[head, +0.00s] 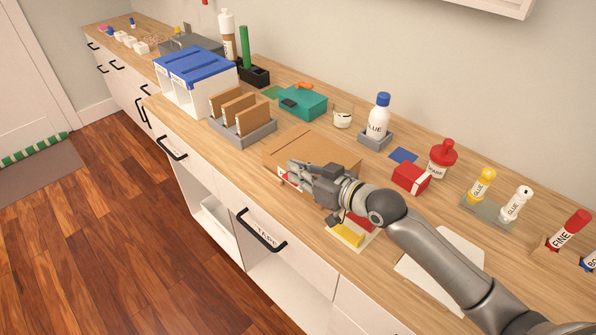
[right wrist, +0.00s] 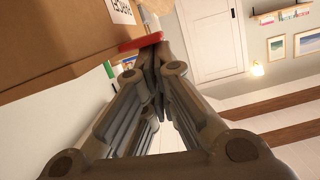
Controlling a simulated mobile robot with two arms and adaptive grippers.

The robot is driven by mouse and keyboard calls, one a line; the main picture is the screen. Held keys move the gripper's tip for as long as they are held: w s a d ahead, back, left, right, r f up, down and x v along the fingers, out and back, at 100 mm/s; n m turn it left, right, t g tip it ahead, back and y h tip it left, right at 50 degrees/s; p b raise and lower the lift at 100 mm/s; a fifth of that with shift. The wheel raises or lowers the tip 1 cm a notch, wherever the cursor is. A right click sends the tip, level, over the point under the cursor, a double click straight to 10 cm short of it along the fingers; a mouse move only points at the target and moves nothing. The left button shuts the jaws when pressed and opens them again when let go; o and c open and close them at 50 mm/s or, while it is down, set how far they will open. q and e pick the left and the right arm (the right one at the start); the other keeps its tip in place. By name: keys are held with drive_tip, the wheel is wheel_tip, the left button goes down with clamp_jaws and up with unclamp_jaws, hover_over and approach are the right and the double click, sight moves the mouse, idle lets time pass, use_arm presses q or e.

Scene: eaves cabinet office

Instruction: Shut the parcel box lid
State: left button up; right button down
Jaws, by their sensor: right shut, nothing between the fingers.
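The parcel box (head: 315,147) is a brown cardboard box on the wooden counter, just beyond my right gripper. Its brown top looks flat or nearly so; I cannot tell whether the lid is fully down. My right gripper (head: 287,172) is shut and empty at the box's near side, hiding part of its front. In the right wrist view the closed fingertips (right wrist: 150,52) are close beside the cardboard (right wrist: 55,40), which bears a white printed label (right wrist: 120,10). I cannot tell whether they touch it. My left gripper is not in view.
A red strip (right wrist: 140,43) shows by the fingertips. Left of the box stands a grey holder (head: 258,136) with brown cards. Behind are a teal box (head: 303,103) and a glue bottle (head: 378,118). A red box (head: 410,179) is to the right; a yellow item (head: 346,237) lies below my wrist.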

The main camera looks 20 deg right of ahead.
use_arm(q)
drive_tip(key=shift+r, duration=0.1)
use_arm(e)
drive_tip(key=shift+r+p, duration=0.55)
drive_tip(key=shift+p, duration=0.1)
wheel_tip(320, 180, up, 3)
drive_tip(key=p, duration=0.3)
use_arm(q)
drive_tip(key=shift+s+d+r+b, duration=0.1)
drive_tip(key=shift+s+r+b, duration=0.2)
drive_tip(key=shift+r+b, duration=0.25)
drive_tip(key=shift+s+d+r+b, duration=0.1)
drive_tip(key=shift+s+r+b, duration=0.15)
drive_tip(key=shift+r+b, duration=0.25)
use_arm(e)
drive_tip(key=v, duration=1)
